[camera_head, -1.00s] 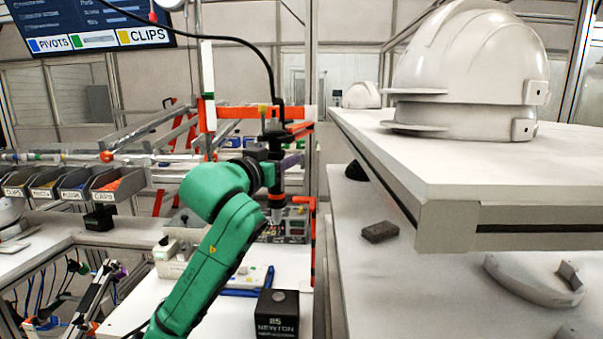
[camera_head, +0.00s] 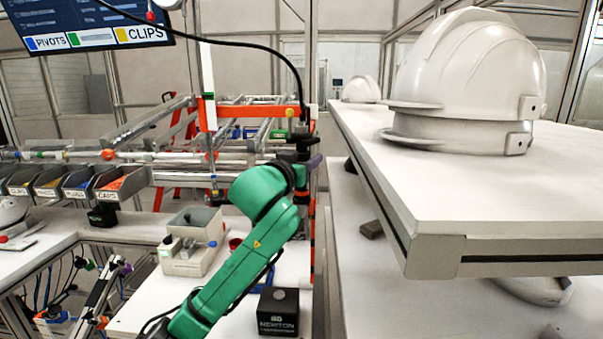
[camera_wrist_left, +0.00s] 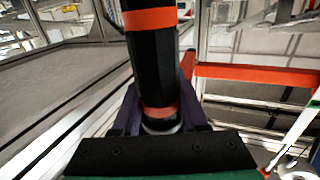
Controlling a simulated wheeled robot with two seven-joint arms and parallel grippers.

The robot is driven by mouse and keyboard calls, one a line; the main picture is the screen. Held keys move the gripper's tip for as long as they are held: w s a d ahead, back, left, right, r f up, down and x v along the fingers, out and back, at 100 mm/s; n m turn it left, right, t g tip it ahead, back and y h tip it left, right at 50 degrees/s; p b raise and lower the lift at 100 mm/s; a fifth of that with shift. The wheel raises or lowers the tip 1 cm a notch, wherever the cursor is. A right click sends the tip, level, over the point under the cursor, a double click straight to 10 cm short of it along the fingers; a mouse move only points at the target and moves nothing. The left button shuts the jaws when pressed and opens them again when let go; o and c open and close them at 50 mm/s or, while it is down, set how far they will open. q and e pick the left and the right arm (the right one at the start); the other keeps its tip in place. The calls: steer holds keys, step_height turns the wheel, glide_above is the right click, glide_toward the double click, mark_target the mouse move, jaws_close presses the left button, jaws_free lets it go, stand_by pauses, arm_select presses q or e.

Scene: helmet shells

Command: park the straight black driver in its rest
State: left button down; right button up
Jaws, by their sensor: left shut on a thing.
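The straight black driver (camera_wrist_left: 153,62), with orange bands, stands between the dark purple fingers of my left gripper (camera_wrist_left: 160,108) in the left wrist view. The gripper is shut on it. In the head view the driver (camera_head: 303,128) is roughly upright at the far end of my green left arm, with a black cable at its top. My left gripper (camera_head: 308,164) is partly hidden there by the arm. My right gripper is not in view.
A white shelf (camera_head: 480,200) with a white helmet shell (camera_head: 470,75) stands close on the right. A black box (camera_head: 278,311) and a grey bin (camera_head: 195,230) stand on the white bench (camera_head: 140,310). An orange and metal frame (camera_head: 250,112) stands behind.

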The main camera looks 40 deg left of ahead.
arm_select(q)
steer(key=shift+s, duration=0.15)
jaws_free()
steer(key=shift+f, duration=0.1)
steer(key=b+v, duration=0.6)
steer(key=v, duration=0.5)
stand_by(0.4)
stand_by(0.4)
